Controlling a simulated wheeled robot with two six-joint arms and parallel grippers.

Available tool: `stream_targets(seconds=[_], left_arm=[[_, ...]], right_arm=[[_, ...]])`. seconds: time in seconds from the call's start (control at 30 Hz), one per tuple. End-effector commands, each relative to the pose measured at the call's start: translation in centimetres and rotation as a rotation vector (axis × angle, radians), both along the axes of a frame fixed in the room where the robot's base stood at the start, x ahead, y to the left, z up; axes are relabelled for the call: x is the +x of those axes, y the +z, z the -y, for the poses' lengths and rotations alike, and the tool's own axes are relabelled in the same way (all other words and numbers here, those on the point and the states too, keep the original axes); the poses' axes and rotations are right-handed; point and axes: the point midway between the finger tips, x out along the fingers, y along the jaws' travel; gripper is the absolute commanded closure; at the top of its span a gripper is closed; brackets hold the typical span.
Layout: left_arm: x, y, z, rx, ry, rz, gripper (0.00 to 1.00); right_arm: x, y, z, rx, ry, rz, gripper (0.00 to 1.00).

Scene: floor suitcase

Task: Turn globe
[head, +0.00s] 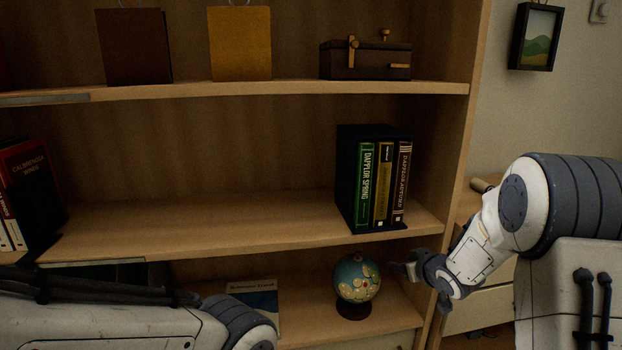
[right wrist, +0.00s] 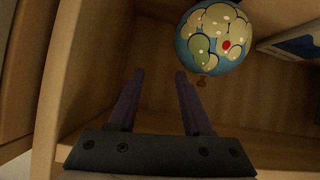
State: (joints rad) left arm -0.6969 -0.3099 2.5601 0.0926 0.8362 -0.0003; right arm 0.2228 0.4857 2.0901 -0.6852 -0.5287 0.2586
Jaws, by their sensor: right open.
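A small globe (head: 357,279), blue-green with cream land patches and a red dot, stands on a dark round base on the lower shelf. It also shows at the top of the right wrist view (right wrist: 214,38), beyond my fingertips and a little right of them. My right gripper (head: 404,268) is just right of the globe in the head view, apart from it. In the right wrist view its two fingers (right wrist: 159,75) are spread with nothing between them. My left arm comes in at the lower left of the head view; its gripper cannot be made out.
A box of books (head: 375,178) stands on the shelf above the globe. A blue and cream book (head: 253,300) is left of the globe. The right side panel (head: 462,130) of the bookcase is close to my right arm. A brown box (head: 365,62) sits on the top shelf.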

Motion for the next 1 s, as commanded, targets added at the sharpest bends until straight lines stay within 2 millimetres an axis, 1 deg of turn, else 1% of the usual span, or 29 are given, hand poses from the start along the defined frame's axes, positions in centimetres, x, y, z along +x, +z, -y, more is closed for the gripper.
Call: stream_targets(seconds=[0.03, 0.07, 0.1, 0.17, 0.2, 0.27, 0.3, 0.37, 0.4, 0.47, 0.5, 0.57, 0.6, 0.7, 0.8, 1.0], left_arm=[[0.0, 0.0, 0.0, 0.000, 0.000, 0.000, 0.50], [0.0, 0.0, 0.0, 0.000, 0.000, 0.000, 0.50], [0.0, 0.0, 0.0, 0.000, 0.000, 0.000, 0.50], [0.0, 0.0, 0.0, 0.000, 0.000, 0.000, 0.50], [0.0, 0.0, 0.0, 0.000, 0.000, 0.000, 0.50], [0.0, 0.0, 0.0, 0.000, 0.000, 0.000, 0.50], [0.0, 0.0, 0.0, 0.000, 0.000, 0.000, 0.50], [0.0, 0.0, 0.0, 0.000, 0.000, 0.000, 0.50], [0.0, 0.0, 0.0, 0.000, 0.000, 0.000, 0.50], [0.0, 0.0, 0.0, 0.000, 0.000, 0.000, 0.50], [0.0, 0.0, 0.0, 0.000, 0.000, 0.000, 0.50], [0.0, 0.0, 0.0, 0.000, 0.000, 0.000, 0.50], [0.0, 0.0, 0.0, 0.000, 0.000, 0.000, 0.50], [0.0, 0.0, 0.0, 0.000, 0.000, 0.000, 0.50], [0.0, 0.0, 0.0, 0.000, 0.000, 0.000, 0.50], [0.0, 0.0, 0.0, 0.000, 0.000, 0.000, 0.50]], right_arm=[[-2.7, -0.1, -0.4, -0.021, -0.058, -0.084, 0.51], [-4.5, -0.4, -0.4, -0.029, -0.096, -0.142, 0.51], [-7.1, -1.0, -0.6, -0.035, -0.140, -0.223, 0.51], [-11.1, -1.9, -1.1, -0.038, -0.191, -0.342, 0.51], [-13.5, -2.4, -1.5, -0.034, -0.215, -0.410, 0.51], [-16.9, -3.0, -2.2, -0.027, -0.239, -0.507, 0.51], [-19.0, -3.3, -2.7, -0.020, -0.250, -0.564, 0.51], [-22.0, -3.8, -3.5, -0.006, -0.262, -0.647, 0.51], [-24.0, -4.0, -4.0, 0.004, -0.266, -0.699, 0.51], [-26.8, -4.3, -4.9, 0.019, -0.270, -0.772, 0.51], [-28.3, -4.3, -5.7, 0.025, -0.260, -0.814, 0.51], [-28.7, -3.5, -8.0, -0.006, -0.183, -0.819, 0.51], [-29.3, -3.1, -9.2, -0.022, -0.142, -0.830, 0.51], [-31.2, -2.2, -11.9, -0.063, -0.044, -0.858, 0.51], [-33.2, -1.3, -14.2, -0.102, 0.048, -0.882, 0.51], [-37.5, 0.3, -17.3, -0.180, 0.216, -0.925, 0.51]])
